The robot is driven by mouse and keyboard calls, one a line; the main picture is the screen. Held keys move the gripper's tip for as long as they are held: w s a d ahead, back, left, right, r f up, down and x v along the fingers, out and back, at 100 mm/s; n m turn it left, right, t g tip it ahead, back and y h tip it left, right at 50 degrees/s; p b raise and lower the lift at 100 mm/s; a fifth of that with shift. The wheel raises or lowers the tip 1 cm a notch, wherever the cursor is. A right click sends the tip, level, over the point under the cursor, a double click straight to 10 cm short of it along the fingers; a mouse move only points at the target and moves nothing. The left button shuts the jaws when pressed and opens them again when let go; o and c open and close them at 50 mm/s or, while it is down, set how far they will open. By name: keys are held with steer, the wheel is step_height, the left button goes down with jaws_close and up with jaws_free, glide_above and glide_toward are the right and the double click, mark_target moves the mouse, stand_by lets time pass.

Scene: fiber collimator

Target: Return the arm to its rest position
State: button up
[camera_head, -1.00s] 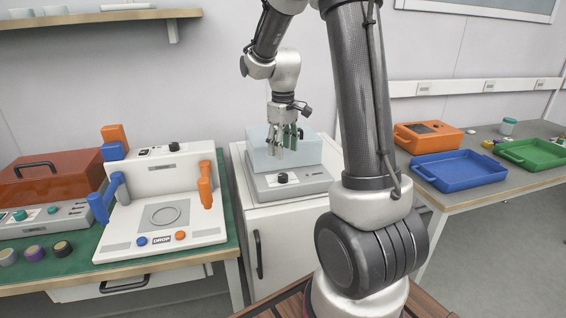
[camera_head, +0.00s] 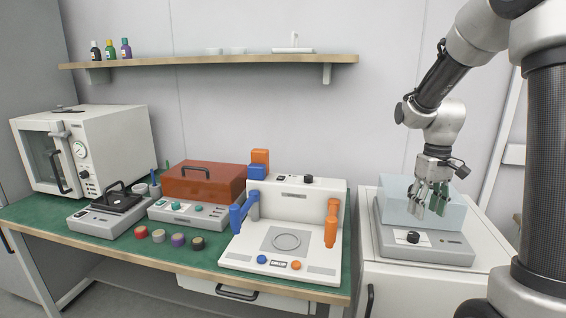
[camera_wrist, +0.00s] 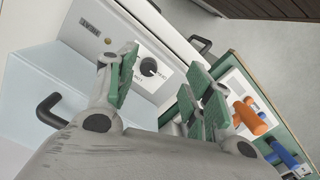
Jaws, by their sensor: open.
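My gripper (camera_head: 431,199) hangs at the right in the head view, fingers pointing down, in front of or above the clear, pale blue box of a small heating device (camera_head: 425,243). In the wrist view my gripper (camera_wrist: 160,95) shows its green-padded fingers spread apart with nothing between them. The device's front panel (camera_wrist: 122,43), with a black knob and the word HEAT, shows behind the fingers. The head view does not make clear how far the fingers are from the box. My arm rises from the gripper to the upper right.
The device stands on a white cabinet (camera_head: 372,262). To its left, a green-topped bench (camera_head: 95,228) holds a white station with orange and blue handles (camera_head: 300,210), a red-lidded box (camera_head: 203,182) and a white oven (camera_head: 95,145). A wall shelf (camera_head: 210,60) runs above.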

steer(key=s+a+r+t, duration=0.1)
steer(key=s+r, duration=0.2)
steer(key=s, duration=0.3)
steer(key=s+a+r+m+t, duration=0.1)
steer(key=s+a+r+t, duration=0.1)
steer(key=s+r, duration=0.2)
steer(key=s+a+r+t, duration=0.1)
steer(key=s+r, duration=0.3)
steer(key=s, duration=0.6)
steer(key=shift+s+a+r+m+t, duration=0.25)
steer(key=shift+a+m+t, duration=0.15)
steer(key=shift+t, duration=0.2)
